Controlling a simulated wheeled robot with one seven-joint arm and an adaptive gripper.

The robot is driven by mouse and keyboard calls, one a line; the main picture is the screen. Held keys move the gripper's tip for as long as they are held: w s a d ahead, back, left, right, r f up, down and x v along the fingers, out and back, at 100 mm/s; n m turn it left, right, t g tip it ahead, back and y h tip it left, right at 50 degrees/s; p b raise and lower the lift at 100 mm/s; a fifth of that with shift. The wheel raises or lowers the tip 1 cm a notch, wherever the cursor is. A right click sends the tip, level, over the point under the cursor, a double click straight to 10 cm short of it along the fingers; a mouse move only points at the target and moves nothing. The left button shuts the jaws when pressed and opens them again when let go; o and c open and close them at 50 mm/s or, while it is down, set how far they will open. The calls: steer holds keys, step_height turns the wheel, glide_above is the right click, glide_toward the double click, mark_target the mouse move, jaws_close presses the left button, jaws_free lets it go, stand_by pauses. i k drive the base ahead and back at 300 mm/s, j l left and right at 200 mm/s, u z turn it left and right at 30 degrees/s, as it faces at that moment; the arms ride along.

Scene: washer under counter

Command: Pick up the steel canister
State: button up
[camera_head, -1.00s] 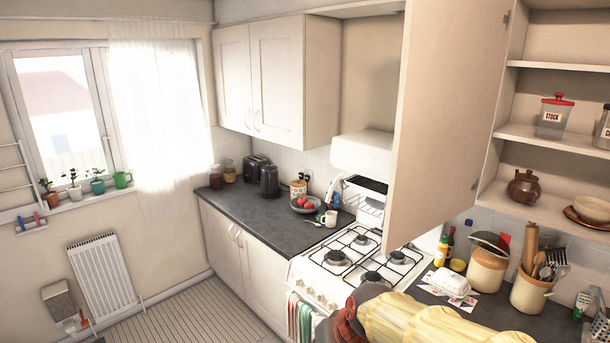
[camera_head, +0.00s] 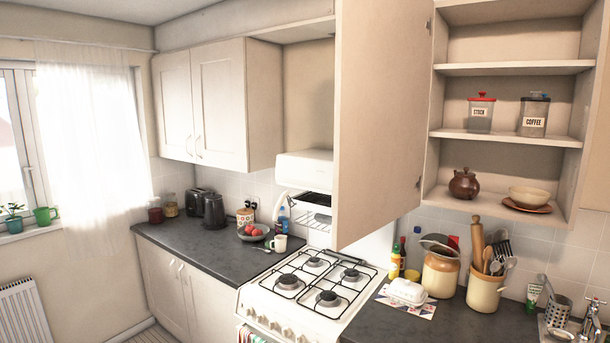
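A perforated metal cylinder (camera_head: 556,312) stands upright at the lower right, on the counter by the sink edge. It is the only steel container I can make out, but I cannot be sure it is the steel canister. Two labelled jars stand on the open cupboard's middle shelf: a red-lidded STOCK jar (camera_head: 481,113) and a dark-lidded COFFEE jar (camera_head: 533,115). Both look clear-walled. My gripper is not in view.
The open cupboard door (camera_head: 385,120) hangs out over the white stove (camera_head: 312,290).

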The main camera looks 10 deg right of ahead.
mark_target(532, 116)
steer(key=i+j+z, duration=0.15)
steer(key=z, duration=0.7)
steer(key=i+j+z, duration=0.15)
steer(key=j, duration=0.2)
steer(key=i+j+z, duration=0.2)
steer(key=j, duration=0.15)
steer(key=i+j+z, duration=0.15)
steer(key=j, duration=0.2)
steer(key=i+j+z, duration=0.2)
steer(key=j, duration=0.2)
steer(key=i+j, duration=0.25)
steer(key=j, duration=0.2)
